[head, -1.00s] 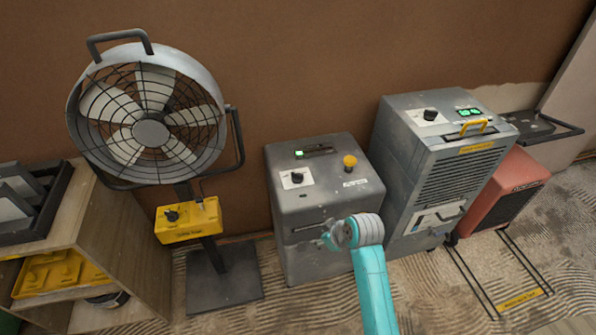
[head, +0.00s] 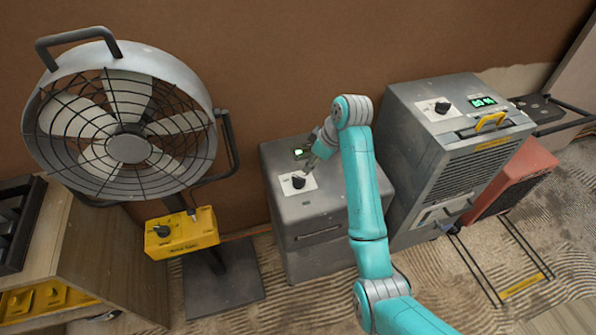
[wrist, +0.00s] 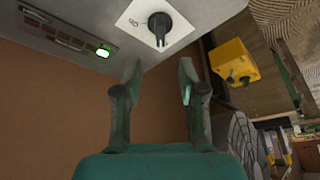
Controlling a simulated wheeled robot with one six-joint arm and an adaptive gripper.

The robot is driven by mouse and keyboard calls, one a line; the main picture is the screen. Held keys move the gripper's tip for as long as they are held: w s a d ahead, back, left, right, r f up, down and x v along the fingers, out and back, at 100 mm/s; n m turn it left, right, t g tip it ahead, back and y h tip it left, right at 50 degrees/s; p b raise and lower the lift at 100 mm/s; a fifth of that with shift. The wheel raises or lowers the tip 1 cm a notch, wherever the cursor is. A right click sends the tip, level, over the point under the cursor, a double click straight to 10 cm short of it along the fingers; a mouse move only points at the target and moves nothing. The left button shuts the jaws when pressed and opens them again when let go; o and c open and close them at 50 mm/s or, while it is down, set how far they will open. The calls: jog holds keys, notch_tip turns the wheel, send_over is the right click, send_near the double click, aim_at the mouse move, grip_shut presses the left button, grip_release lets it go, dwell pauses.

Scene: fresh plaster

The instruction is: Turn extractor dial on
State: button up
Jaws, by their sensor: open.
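A grey box-shaped machine (head: 318,222), which looks like the extractor, stands on the floor in the middle. Its black dial (head: 298,182) sits on a white plate on the top. In the wrist view the dial (wrist: 158,24) is at the top, just beyond the fingertips, its grip pointing down the picture. My gripper (head: 313,160) is above the machine's top, close behind and to the right of the dial. In the wrist view my gripper (wrist: 160,80) is open and empty, with its fingers apart from the dial.
A green light (wrist: 103,52) glows on the machine's top. A large fan (head: 128,148) with a yellow control box (head: 190,240) stands left. A taller grey unit (head: 425,165) with its own dial (head: 442,107) stands close right. A brown wall rises behind.

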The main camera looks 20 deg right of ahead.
aim_at(299, 178)
jog(key=x, duration=1)
grip_shut()
